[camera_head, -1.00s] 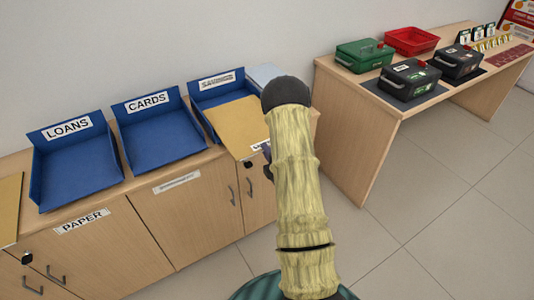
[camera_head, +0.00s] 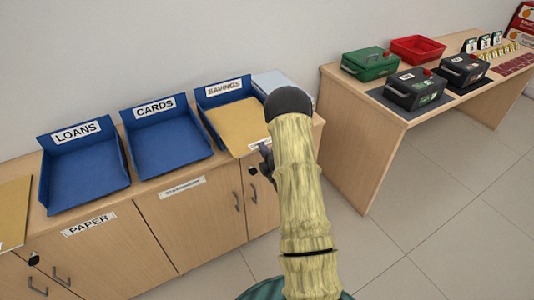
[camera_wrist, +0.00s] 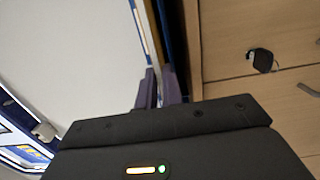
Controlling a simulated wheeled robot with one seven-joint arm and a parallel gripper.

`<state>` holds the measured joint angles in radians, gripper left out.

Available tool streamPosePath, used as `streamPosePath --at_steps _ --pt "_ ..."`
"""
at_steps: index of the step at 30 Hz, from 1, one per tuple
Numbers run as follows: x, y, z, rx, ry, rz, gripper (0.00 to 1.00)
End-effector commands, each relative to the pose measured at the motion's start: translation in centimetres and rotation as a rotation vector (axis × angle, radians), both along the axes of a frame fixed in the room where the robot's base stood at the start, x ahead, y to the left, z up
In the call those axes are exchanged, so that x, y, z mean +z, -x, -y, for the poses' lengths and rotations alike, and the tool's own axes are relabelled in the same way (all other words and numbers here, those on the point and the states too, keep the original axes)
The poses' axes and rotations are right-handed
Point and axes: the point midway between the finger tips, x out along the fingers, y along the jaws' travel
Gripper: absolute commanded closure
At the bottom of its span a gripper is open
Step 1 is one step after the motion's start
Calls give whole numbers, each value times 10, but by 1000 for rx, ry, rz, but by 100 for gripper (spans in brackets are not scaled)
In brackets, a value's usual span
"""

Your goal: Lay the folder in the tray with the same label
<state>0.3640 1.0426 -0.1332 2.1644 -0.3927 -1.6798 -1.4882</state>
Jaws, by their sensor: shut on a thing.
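The tan folder (camera_head: 238,122) lies over the blue SAVINGS tray (camera_head: 206,113), between its side walls, with its front edge toward my gripper (camera_head: 265,158). The folder's label is at its front edge, too small and partly covered to read. My gripper is shut on that front edge, partly hidden behind my arm. In the wrist view my purple fingers (camera_wrist: 160,88) are close together beside a large pale surface at left. Whether the folder rests fully on the tray floor I cannot tell. The blue LOANS tray (camera_head: 44,178) and CARDS tray (camera_head: 128,145) are empty.
The trays stand on a wooden cabinet (camera_head: 185,225) with door handles. Another tan folder or sheet (camera_head: 14,205) lies at its left end. A pale stack (camera_head: 272,80) is behind the SAVINGS tray. At right, a table (camera_head: 352,130) holds boxes and a red tray (camera_head: 418,48).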

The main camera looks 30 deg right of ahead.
Motion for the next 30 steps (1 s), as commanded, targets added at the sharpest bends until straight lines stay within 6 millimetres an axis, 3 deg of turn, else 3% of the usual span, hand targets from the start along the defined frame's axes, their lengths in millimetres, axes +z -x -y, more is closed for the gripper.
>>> streamPosePath --at_steps 15,30 --pt "0 -41 -1 0 0 3 100" --pt "-7 -40 -1 0 0 2 100"
